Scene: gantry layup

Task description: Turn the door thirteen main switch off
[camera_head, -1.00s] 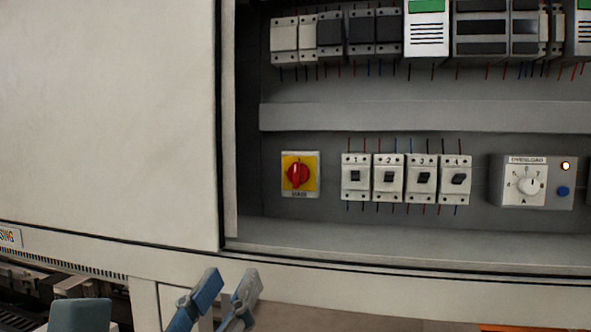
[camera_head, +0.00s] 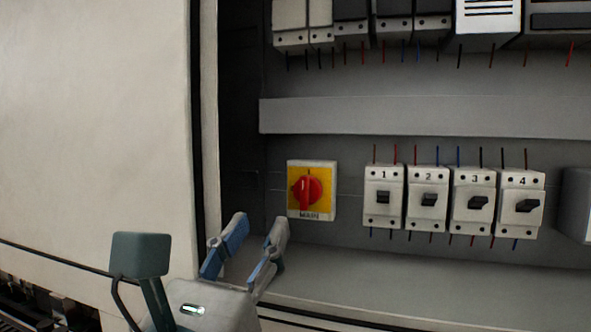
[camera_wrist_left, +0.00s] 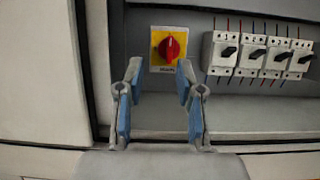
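The main switch (camera_head: 308,190) is a red rotary knob on a yellow plate, labelled MAIN, at the left of the open cabinet's back panel. Its handle points straight down in the head view. It also shows in the left wrist view (camera_wrist_left: 169,47), beyond and between the fingertips. My left gripper (camera_head: 262,225) is open and empty, with blue-padded fingers. It is below and in front of the switch, apart from it. In the left wrist view the gripper (camera_wrist_left: 157,78) has its fingers spread wide. My right gripper is not in view.
Several numbered breakers (camera_head: 383,196) stand in a row right of the switch. A cabinet door or panel (camera_head: 95,120) is at left. A grey rail (camera_head: 420,117) runs above, under a row of modules (camera_head: 395,22). The cabinet floor ledge (camera_head: 400,268) lies below the switch.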

